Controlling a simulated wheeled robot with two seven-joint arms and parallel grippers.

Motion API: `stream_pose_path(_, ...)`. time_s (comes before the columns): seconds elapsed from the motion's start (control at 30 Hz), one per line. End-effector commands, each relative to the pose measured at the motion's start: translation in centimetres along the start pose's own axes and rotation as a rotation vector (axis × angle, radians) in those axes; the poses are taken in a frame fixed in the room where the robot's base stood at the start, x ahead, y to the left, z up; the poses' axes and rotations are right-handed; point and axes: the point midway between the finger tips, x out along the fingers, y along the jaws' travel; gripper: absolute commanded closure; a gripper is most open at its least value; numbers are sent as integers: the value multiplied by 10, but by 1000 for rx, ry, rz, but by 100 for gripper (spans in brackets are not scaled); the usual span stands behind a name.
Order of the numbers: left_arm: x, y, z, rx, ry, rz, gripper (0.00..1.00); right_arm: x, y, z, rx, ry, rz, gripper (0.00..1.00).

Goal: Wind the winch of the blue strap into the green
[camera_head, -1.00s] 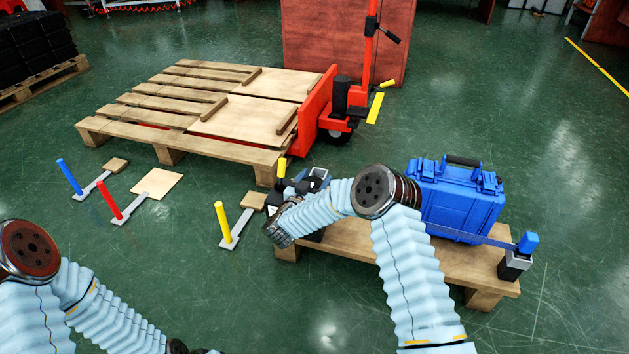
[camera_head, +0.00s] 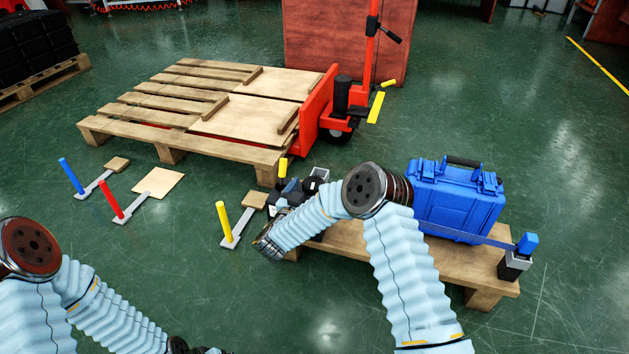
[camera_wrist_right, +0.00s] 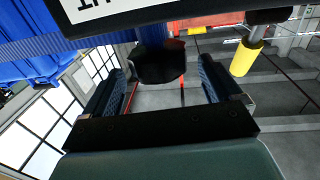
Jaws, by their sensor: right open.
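The blue strap (camera_head: 470,237) runs along the front of the blue case (camera_head: 455,200) on a low wooden pallet. The strap also shows in the right wrist view (camera_wrist_right: 75,45). The winch is at the strap's left end, with a yellow-gripped lever (camera_head: 282,168) upright; the lever's yellow grip shows in the wrist view (camera_wrist_right: 245,57). My right gripper (camera_head: 296,188) is at the winch, which it partly hides. Its fingers (camera_wrist_right: 162,85) are open, with a black knob-like part (camera_wrist_right: 160,63) ahead between them. I see no green mark.
A block with a blue top (camera_head: 528,244) stands at the pallet's right end. Yellow (camera_head: 224,222), red (camera_head: 109,200) and blue (camera_head: 70,177) posts stand on the floor at left. A large pallet (camera_head: 190,110) with a red lifter is behind. Front floor is clear.

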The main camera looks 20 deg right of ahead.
Motion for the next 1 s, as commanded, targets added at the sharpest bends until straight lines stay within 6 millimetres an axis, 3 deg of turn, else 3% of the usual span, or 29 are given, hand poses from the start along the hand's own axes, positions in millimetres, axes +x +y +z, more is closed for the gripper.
stream_pose_path(0.2,-8,3,0,1,-2,0,9,-54,-1,-1,-2,-2,-4,9)
stream_pose_path(0.4,-10,4,0,1,-3,0,9,-84,0,0,-1,-1,-2,9)
stream_pose_path(1.0,-10,4,0,1,-3,0,9,-91,0,1,0,-1,-1,9)
